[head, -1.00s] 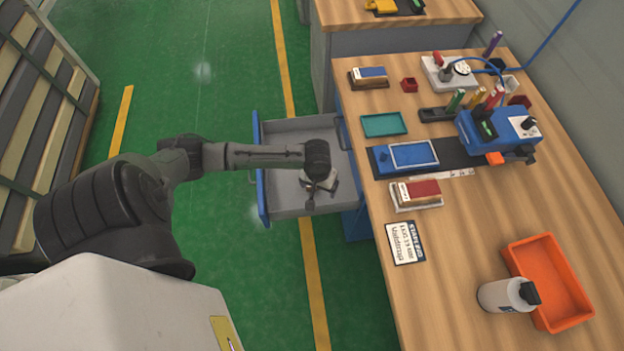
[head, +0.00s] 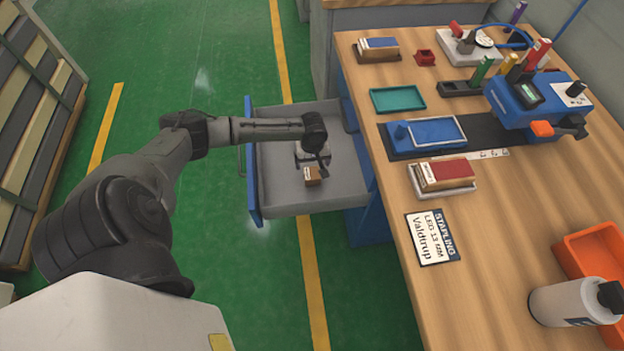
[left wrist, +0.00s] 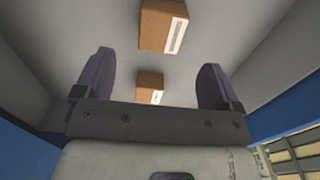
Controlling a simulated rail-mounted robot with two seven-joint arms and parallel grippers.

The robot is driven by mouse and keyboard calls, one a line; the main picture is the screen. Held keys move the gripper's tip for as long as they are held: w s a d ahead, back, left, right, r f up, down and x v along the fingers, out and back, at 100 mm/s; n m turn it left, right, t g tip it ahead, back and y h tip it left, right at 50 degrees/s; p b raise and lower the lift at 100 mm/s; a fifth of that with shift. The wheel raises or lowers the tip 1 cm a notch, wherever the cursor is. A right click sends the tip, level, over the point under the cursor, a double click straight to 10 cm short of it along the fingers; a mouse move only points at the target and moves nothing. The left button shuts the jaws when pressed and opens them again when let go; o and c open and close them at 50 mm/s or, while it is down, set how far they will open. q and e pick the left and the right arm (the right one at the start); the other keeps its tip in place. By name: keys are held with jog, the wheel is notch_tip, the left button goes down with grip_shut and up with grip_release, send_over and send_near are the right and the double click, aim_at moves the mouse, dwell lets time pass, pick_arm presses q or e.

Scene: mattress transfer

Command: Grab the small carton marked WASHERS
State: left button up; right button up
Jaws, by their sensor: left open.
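My left gripper (head: 320,160) hangs over the open drawer, pointing down. In the left wrist view its two purple fingers (left wrist: 155,68) are spread with nothing between them. A small brown carton (head: 312,176) with a white label lies on the drawer floor, just beside the gripper in the head view. The left wrist view shows two brown cartons: one (left wrist: 162,26) at the top edge with a white label strip, and a smaller-looking one (left wrist: 150,87) seen between the fingers. The label print is too small to read, so I cannot tell which is marked WASHERS. My right gripper is out of view.
The grey drawer (head: 275,190) with its blue front stands pulled out from the wooden bench (head: 500,220), its walls around my gripper. The bench holds a teal tray (head: 397,98), a blue device, a white bottle (head: 575,302) and an orange tray. Green floor is clear left of the drawer.

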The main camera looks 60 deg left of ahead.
aim_at(312, 173)
pick_arm(q)
jog(key=shift+f+b, duration=0.65)
jog(key=shift+f, duration=1.05)
notch_tip(312, 173, down, 5)
jog(key=b, duration=0.4)
jog(key=shift+s, duration=0.1)
jog(key=c, duration=1.1)
